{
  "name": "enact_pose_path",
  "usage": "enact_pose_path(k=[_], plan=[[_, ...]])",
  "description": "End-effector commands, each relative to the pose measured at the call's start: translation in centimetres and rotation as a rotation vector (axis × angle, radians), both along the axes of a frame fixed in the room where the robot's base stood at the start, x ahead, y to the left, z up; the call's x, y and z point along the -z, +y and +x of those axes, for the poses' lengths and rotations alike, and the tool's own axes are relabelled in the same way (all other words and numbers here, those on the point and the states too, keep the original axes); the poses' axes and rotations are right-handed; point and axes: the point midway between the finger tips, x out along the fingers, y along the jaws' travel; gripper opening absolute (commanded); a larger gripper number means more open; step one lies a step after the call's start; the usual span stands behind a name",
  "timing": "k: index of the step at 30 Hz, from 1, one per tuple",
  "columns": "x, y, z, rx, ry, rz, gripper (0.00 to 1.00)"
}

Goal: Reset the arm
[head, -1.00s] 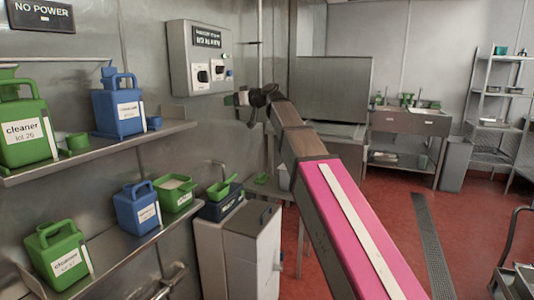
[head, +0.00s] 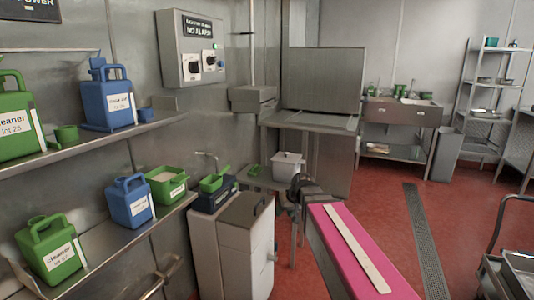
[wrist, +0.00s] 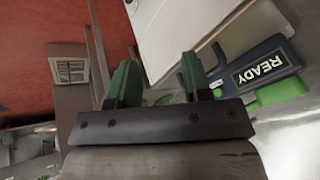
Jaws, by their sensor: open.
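My arm (head: 358,255), with a pink upper side and a pale stripe, reaches from the bottom of the head view toward the middle. It is low, and its dark far end (head: 297,190) is beside the grey cabinet. The fingers cannot be made out there. In the wrist view my gripper (wrist: 155,82) shows two green fingers spread apart with nothing held between them. A dark blue device with a READY label (wrist: 265,65) is to the right of the fingers, with a green part by it.
A grey cabinet (head: 232,240) stands left of my arm. Wall shelves (head: 110,132) hold green and blue jugs. A wall box (head: 192,50) reads NO ALARM. A white lidded bin (head: 287,168) is behind the arm's end. Red floor (head: 385,215) to the right is open, with a cart (head: 510,265) at the edge.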

Motion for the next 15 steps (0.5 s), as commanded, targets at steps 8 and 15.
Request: enact_pose_path(k=[8, 15], plan=[[8.8, -6.9, -8.2, 0.16, 0.207, -0.173, 0.45], [12.9, -10.8, -13.3, 0.259, 0.318, -0.286, 0.45]])
